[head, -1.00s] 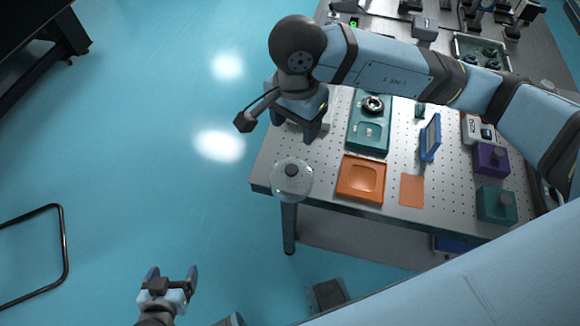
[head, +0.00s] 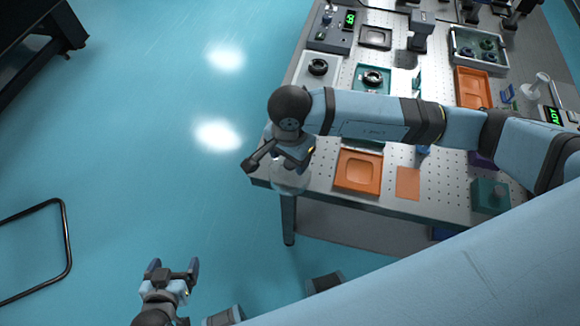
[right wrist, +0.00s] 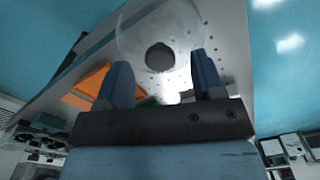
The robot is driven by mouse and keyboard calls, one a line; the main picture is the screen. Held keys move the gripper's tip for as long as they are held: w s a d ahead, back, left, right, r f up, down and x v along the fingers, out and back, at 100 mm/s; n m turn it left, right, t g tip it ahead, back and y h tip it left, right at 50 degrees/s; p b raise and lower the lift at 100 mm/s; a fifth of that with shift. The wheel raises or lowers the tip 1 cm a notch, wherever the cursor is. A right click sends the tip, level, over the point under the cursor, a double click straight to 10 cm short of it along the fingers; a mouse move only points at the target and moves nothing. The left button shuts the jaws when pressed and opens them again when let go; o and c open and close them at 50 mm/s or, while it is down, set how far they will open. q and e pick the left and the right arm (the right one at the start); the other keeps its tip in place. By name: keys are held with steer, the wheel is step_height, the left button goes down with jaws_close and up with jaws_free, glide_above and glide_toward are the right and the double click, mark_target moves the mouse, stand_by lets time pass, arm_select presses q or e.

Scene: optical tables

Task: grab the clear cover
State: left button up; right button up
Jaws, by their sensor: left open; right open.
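The clear cover (head: 289,182) is a transparent round dome with a dark knob. It sits at the near left corner of the perforated table. In the head view my right gripper hides its upper part and the knob. In the right wrist view the dome (right wrist: 135,38) and its dark knob (right wrist: 159,57) show ahead of the open fingers, with the knob lined up between them; I cannot tell whether they touch. My right gripper (head: 291,160) is open over the cover. My left gripper (head: 173,267) is open and empty over the floor, away from the table.
An orange tray (head: 358,171) and a flat orange pad (head: 408,184) lie right of the cover. A teal block (head: 490,196) stands at the near right. Devices, including a white plate with a dark ring (head: 318,68), stand farther back.

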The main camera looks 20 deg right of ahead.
steer(key=shift+f, duration=0.65)
jaws_close()
steer(key=shift+r, duration=0.15)
